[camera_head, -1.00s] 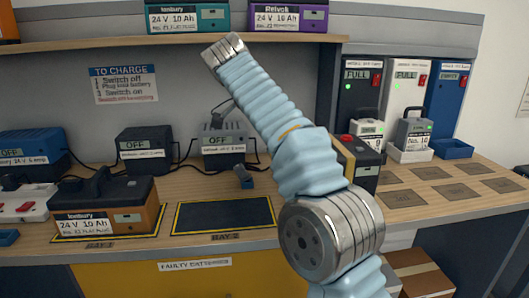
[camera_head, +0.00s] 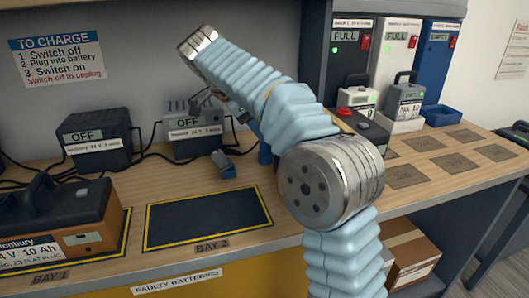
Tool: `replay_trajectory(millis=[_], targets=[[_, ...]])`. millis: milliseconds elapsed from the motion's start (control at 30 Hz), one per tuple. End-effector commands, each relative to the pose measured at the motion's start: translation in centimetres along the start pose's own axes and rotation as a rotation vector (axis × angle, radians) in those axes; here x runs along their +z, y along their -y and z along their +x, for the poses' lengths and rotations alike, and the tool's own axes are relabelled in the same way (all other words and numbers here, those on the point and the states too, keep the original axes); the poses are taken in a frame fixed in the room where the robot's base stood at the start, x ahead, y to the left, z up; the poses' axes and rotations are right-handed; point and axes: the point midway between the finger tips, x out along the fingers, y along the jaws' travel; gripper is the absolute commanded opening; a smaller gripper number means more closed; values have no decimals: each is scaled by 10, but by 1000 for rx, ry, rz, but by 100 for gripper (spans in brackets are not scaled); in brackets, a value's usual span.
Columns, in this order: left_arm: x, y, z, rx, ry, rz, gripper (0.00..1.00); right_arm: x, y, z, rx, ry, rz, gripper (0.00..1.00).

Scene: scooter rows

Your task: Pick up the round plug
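A small blue-grey plug (camera_head: 223,163) lies on the wooden bench behind bay 2, in front of the middle charger (camera_head: 196,133). I cannot tell from its visible side whether it is round. A small blue item (camera_head: 264,154) beside it is partly hidden by my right arm. That arm, in a pale blue sleeve, rises from the lower right and reaches up and left across the view. My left arm and gripper are out of view.
Bay 2 (camera_head: 205,217) is an empty dark mat with a yellow border. An orange and black battery (camera_head: 60,222) stands on bay 1. Another charger (camera_head: 95,140) is at left. A dark battery (camera_head: 362,127) is partly behind my arm.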

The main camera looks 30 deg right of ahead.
Motion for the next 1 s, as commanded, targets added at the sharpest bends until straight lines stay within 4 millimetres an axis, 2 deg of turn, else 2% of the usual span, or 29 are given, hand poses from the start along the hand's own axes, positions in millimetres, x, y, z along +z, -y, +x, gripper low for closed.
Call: replay_trajectory(millis=[167,400,700,967,1000], targets=[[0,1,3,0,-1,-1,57,1,0,14,2,0,0,41],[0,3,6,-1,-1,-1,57,5,1,51,2,0,1,41],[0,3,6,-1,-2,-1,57,6,1,58,-1,1,0,41],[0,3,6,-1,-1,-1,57,6,1,58,-1,1,0,2],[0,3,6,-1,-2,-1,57,6,1,58,-1,1,0,0]])
